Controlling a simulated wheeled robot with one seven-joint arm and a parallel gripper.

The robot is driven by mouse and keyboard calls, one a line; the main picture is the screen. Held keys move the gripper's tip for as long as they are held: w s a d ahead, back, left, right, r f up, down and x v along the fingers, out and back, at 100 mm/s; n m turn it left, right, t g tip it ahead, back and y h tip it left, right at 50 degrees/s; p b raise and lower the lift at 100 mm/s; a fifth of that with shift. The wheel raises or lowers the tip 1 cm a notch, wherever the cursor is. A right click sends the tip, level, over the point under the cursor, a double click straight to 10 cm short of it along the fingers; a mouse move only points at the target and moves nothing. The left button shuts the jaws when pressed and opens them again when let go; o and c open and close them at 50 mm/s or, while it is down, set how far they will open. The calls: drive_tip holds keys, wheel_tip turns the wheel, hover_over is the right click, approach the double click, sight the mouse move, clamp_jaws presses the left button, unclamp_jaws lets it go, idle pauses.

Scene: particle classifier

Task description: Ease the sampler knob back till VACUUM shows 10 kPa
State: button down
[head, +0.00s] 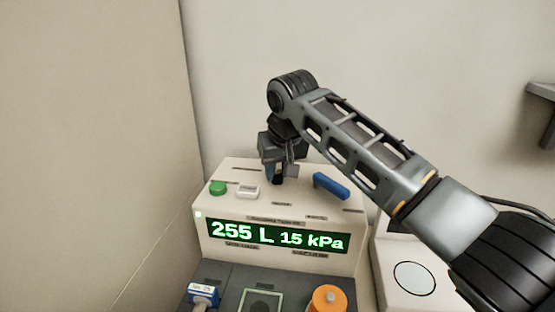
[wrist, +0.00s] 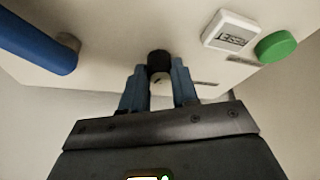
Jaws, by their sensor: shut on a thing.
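The particle classifier (head: 220,245) is a cream box with a green-lit display (head: 278,237) on its front. The display reads 255 L and 15 kPa. My gripper (head: 278,177) points down at the top of the box and is shut on a small black knob (wrist: 159,62). In the wrist view the blue fingertips (wrist: 159,82) stand on either side of this knob.
A green button (head: 218,188) and a white rocker-like piece (head: 248,192) lie left of my gripper. A blue handle (head: 331,186) is close on the right. An orange knob (head: 328,299) and a blue-white item (head: 203,294) sit in front, lower down. A wall stands at the left.

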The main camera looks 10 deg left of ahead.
drive_tip(key=n+y+p, duration=0.1)
drive_tip(key=n, duration=0.2)
drive_tip(key=shift+d+n+g, duration=0.1)
drive_tip(key=shift+n+g, duration=0.2)
drive_tip(key=shift+g, duration=0.1)
drive_tip(key=shift+w+n+g+y, duration=0.15)
drive_tip(key=shift+n+g+y, duration=0.25)
drive_tip(key=shift+n, duration=0.8)
drive_tip(key=c, duration=0.9)
unclamp_jaws()
drive_tip(key=shift+o, duration=0.2)
drive_tip(key=shift+r, duration=0.1)
drive_tip(key=b+v, duration=0.1)
drive_tip(key=v, duration=0.6)
drive_tip(key=shift+d+r, duration=0.2)
drive_tip(key=shift+r, duration=0.05)
